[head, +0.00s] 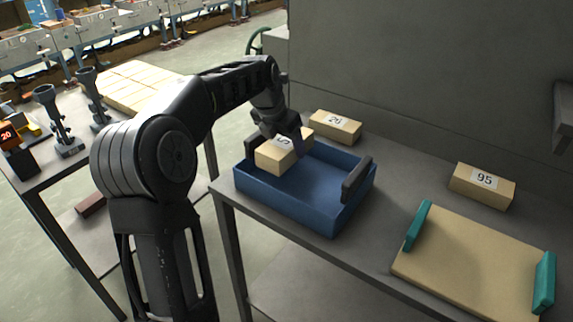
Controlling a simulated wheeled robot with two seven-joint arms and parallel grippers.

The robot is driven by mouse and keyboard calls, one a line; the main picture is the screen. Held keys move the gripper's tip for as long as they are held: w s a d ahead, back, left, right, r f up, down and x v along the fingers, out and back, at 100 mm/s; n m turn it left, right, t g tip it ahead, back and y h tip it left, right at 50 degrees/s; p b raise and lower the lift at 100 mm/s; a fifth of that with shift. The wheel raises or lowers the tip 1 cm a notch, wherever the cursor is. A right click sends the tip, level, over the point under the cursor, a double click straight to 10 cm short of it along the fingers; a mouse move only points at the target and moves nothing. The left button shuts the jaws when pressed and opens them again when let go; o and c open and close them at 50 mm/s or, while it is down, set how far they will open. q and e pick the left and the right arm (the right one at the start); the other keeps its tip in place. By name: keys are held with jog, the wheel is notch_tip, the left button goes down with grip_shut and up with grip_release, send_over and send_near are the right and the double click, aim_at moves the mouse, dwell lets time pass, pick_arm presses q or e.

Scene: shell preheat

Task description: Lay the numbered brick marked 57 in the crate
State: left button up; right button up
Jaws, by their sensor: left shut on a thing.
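My left gripper (286,138) is shut on a pale tan brick (271,158) from above. The brick's white label is partly hidden by the gripper, and only a digit like 5 shows. The brick is over the back left part of the blue crate (292,206), around rim height. I cannot tell whether it touches the crate. The crate is open-topped, with dark handles at its left and right ends, and stands on the grey bench. The visible part of its floor is bare. My right gripper is not in view.
Brick 26 (336,127) lies behind the crate and brick 95 (482,186) lies at the right. A tan board (470,262) with teal handles lies right of the crate. A grey wall panel (430,80) rises behind the bench. Another table with dark stands (58,118) is at the left.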

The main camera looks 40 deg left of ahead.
pick_arm(q)
jog(key=shift+f, duration=0.9)
jog(key=shift+f, duration=0.1)
jog(key=shift+f, duration=2.15)
jog(key=o, duration=1.5)
jog(key=shift+f, duration=0.15)
jog(key=v, duration=1.2)
jog(key=shift+s+b, duration=0.1)
jog(key=shift+b, duration=0.25)
